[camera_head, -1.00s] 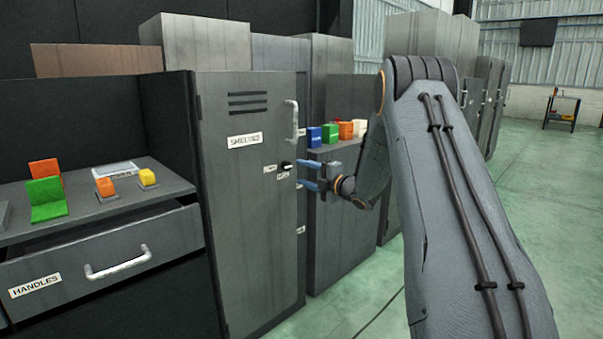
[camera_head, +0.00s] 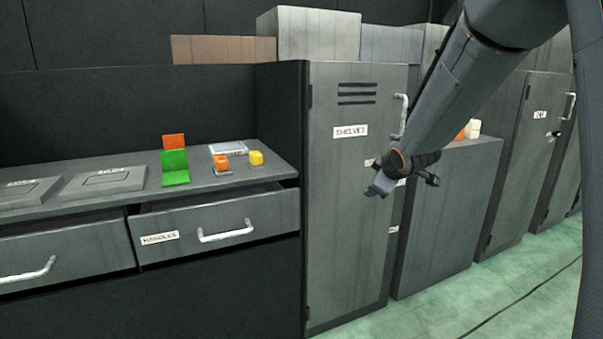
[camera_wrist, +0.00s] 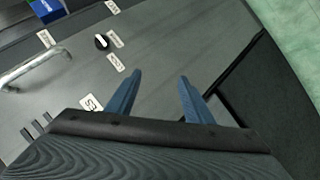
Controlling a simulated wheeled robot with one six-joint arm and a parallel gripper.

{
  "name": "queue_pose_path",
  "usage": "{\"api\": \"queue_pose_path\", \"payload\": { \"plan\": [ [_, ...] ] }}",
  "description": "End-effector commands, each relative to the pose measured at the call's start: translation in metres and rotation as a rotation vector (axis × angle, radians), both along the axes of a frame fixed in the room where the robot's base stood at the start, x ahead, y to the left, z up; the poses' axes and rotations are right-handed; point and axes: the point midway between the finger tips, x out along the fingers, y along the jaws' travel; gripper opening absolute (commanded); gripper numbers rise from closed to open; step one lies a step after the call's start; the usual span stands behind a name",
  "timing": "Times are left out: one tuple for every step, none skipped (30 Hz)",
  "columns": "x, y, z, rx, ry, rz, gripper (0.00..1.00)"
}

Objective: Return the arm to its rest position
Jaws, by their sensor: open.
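My gripper (camera_head: 378,192) hangs at the end of my arm in front of the right edge of the grey cabinet (camera_head: 345,220) labelled SHELVES. In the wrist view my gripper (camera_wrist: 158,92) shows two blue fingers set apart, with nothing between them. Beyond the fingers lies the cabinet door (camera_wrist: 170,60), with its handle (camera_wrist: 35,68) at the left and a black knob (camera_wrist: 101,42) near small labels. In the head view my arm hides part of that knob area and the cabinets behind it.
The HANDLES drawer (camera_head: 220,222) below stands partly open. A lower cabinet (camera_head: 445,215) is right of the SHELVES cabinet. Green floor (camera_head: 500,305) is open at lower right.

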Motion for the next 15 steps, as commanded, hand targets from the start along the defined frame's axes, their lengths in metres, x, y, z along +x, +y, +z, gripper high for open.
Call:
{"api": "queue_pose_path", "payload": {
  "plan": [
    [-0.030,0.017,0.000,0.042,0.067,-0.044,0.47],
    [-0.048,0.025,-0.003,0.068,0.111,-0.077,0.47],
    [-0.074,0.035,-0.007,0.104,0.172,-0.120,0.47],
    [-0.093,0.041,-0.011,0.127,0.217,-0.152,0.47],
    [-0.113,0.048,-0.014,0.150,0.260,-0.182,0.47],
    [-0.139,0.056,-0.018,0.178,0.317,-0.221,0.47],
    [-0.159,0.062,-0.021,0.196,0.360,-0.250,0.47],
    [-0.179,0.068,-0.025,0.216,0.402,-0.279,0.47],
    [-0.205,0.076,-0.028,0.238,0.457,-0.314,0.47],
    [-0.223,0.080,-0.031,0.253,0.496,-0.340,0.47],
    [-0.241,0.085,-0.034,0.265,0.533,-0.363,0.47],
    [-0.263,0.089,-0.036,0.278,0.579,-0.392,0.47],
    [-0.278,0.093,-0.038,0.289,0.610,-0.413,0.47],
    [-0.293,0.096,-0.040,0.294,0.641,-0.430,0.47],
    [-0.310,0.099,-0.042,0.304,0.675,-0.452,0.47]
  ]
}}
